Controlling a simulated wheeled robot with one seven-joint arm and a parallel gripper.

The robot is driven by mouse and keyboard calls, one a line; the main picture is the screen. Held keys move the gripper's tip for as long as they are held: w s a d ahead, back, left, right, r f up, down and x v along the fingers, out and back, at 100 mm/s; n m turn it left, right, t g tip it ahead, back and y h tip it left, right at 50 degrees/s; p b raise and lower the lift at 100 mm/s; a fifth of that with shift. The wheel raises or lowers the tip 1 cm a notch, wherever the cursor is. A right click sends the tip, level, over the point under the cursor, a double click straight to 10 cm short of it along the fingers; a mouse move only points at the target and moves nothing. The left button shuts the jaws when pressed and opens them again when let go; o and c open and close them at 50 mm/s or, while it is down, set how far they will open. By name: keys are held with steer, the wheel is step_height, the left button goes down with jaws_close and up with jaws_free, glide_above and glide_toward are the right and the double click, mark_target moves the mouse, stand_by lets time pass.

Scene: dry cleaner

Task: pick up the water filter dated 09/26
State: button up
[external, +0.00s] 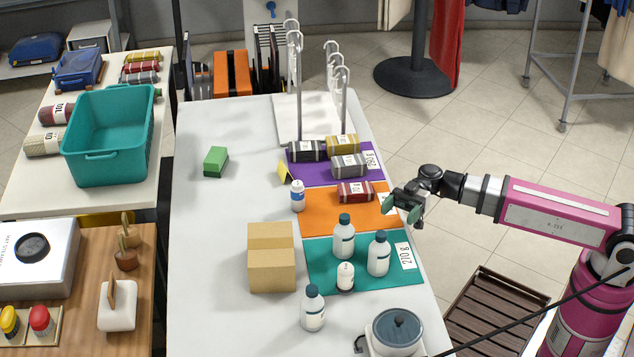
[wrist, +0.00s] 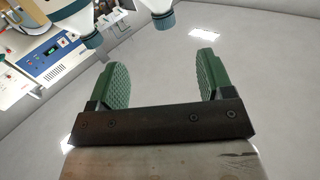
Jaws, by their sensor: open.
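No date reading 09/26 is legible in either view, so I cannot tell which thing is the water filter. White bottles with dark teal caps stand upright on the teal mat (external: 320,247): one at its back (external: 343,240), one at its right (external: 378,255). A smaller white bottle (external: 345,277) stands at the mat's front, and another capped bottle (external: 312,308) is nearer the camera. A small blue-capped bottle (external: 298,196) stands beside the orange mat (external: 325,222). My gripper (external: 402,209) is open and empty above the table's right edge. In the wrist view its fingers (wrist: 162,78) are apart, with two capped bottles beyond.
Rolled cloths (external: 349,166) lie on the purple mat (external: 318,175). A cardboard box (external: 271,258) stands left of the teal mat. A round-topped device (external: 398,328) sits at the front edge. A rack stands at the back.

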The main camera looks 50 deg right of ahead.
steer(key=w+f+m+h, duration=0.1)
steer(key=w+m, duration=0.8)
steer(key=m+t+h, duration=0.1)
steer(key=m+h, duration=0.2)
steer(key=m, duration=2.3)
glide_toward(298, 195)
steer(key=shift+w+d+f, duration=0.2)
steer(key=shift+w+d, duration=0.35)
steer(key=shift+d, duration=0.2)
steer(key=shift+w+d+f+m, duration=0.1)
steer(key=shift+w+d+m, duration=0.1)
steer(key=shift+w+m, duration=0.3)
steer(key=shift+h, duration=0.3)
steer(key=x, duration=0.5)
steer(key=shift+a+f, duration=0.1)
steer(key=shift+s+x, duration=0.2)
steer(key=shift+x, duration=1.2)
steer(key=shift+s+x, duration=0.2)
steer(key=shift+x, duration=1.15)
steer(key=shift+f, duration=0.1)
steer(key=c, duration=1.1)
